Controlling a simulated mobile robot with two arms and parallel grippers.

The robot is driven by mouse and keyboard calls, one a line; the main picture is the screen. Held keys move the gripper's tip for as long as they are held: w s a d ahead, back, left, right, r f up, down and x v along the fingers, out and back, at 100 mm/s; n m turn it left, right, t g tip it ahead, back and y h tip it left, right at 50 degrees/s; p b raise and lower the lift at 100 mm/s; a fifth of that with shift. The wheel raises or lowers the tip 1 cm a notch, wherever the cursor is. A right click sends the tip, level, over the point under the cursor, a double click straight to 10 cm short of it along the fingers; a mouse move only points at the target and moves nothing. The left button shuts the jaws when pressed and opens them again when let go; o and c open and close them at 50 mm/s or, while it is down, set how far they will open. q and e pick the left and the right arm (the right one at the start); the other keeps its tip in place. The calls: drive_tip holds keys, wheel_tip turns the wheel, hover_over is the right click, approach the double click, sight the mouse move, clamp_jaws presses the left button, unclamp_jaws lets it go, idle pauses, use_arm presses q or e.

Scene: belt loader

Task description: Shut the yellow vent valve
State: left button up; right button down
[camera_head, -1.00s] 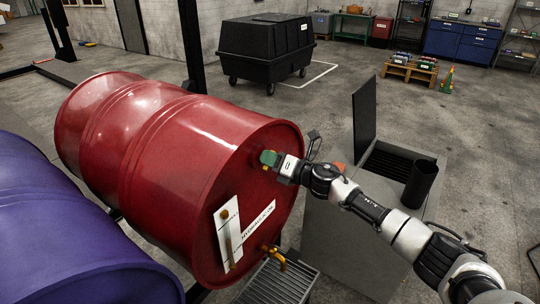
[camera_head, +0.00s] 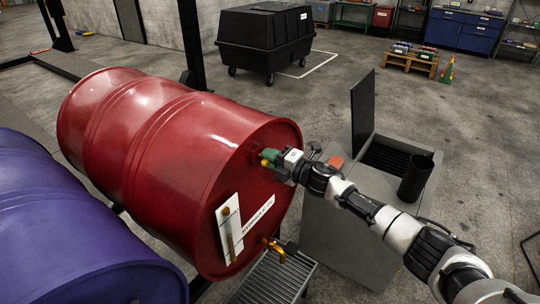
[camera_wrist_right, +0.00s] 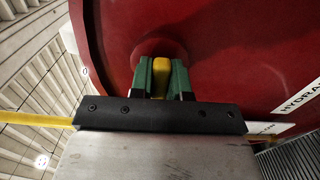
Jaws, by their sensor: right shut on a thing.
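The red drum (camera_head: 185,145) lies on its side, its labelled end facing right. The yellow vent valve sits high on that end; its yellow handle (camera_wrist_right: 161,70) shows between the green fingers in the right wrist view. My right gripper (camera_head: 268,157) is at the upper part of the drum's end, shut on the yellow handle; it also shows in the right wrist view (camera_wrist_right: 161,82). A little yellow shows beside the fingers in the head view. The valve's body is mostly hidden by the gripper. My left gripper is not in view.
A brass tap (camera_head: 273,248) sticks out low on the drum's end, above a grated tray (camera_head: 275,280). A purple drum (camera_head: 75,235) lies at the left. A grey cabinet with an open lid (camera_head: 363,105) and a dark cup (camera_head: 416,178) stands right, behind my arm.

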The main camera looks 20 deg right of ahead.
drive_tip(key=shift+m, duration=0.3)
idle(0.4)
drive_tip(key=c, duration=1.1)
unclamp_jaws()
drive_tip(key=shift+s+d, duration=0.1)
drive_tip(key=shift+b+v, duration=1.5)
drive_tip(key=shift+v, duration=3.8)
